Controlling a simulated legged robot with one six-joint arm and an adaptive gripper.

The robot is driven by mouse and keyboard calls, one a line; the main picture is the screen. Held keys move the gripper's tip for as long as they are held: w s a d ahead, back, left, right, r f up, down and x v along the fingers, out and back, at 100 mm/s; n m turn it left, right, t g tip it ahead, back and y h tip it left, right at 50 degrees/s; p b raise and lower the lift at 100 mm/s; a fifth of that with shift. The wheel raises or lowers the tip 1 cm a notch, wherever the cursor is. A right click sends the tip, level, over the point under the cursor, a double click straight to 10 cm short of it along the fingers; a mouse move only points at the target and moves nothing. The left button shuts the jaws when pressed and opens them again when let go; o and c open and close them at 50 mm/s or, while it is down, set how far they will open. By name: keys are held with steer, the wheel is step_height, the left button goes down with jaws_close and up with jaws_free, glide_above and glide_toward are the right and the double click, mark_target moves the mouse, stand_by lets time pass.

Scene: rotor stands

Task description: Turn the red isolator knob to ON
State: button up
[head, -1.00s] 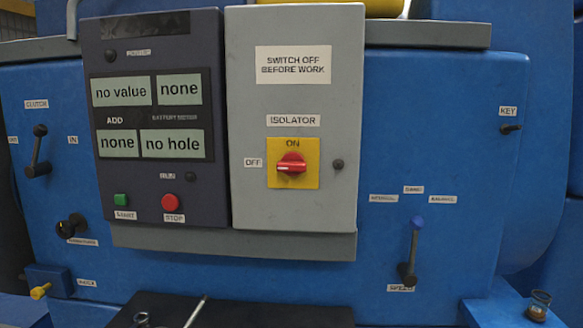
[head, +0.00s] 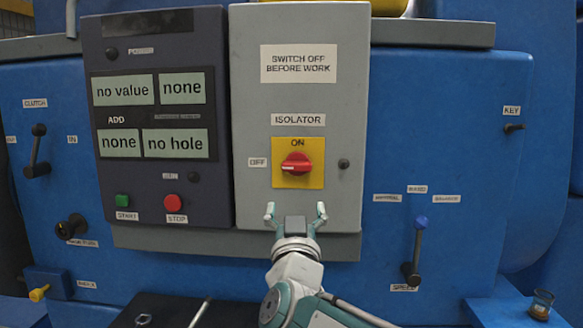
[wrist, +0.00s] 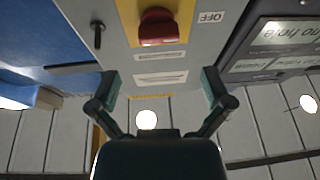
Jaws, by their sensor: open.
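The red isolator knob (head: 296,163) sits on a yellow plate (head: 313,182) on the grey isolator box (head: 348,110). Its handle lies about horizontal, with its light mark on the left, toward the OFF label (head: 258,162); ON is printed above it. My gripper (head: 296,210) is open and empty, just below the yellow plate in the head view, apart from the knob. In the wrist view the picture is upside down: the knob (wrist: 158,27) is at the top, beyond and between the spread fingers (wrist: 160,90).
Left of the box is a dark panel (head: 150,185) with displays, a green START button (head: 122,200) and a red STOP button (head: 172,202). A small dark knob (head: 343,163) is right of the plate. A blue-topped lever (head: 417,240) stands at the right.

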mark_target(296, 171)
steer(key=shift+m+t+h, duration=0.3)
steer(key=shift+m+h, duration=0.2)
steer(key=shift+h, duration=0.3)
steer(key=x, duration=1.1)
steer(key=shift+a+r, duration=0.35)
steer(key=shift+r, duration=0.05)
steer(key=c, duration=0.9)
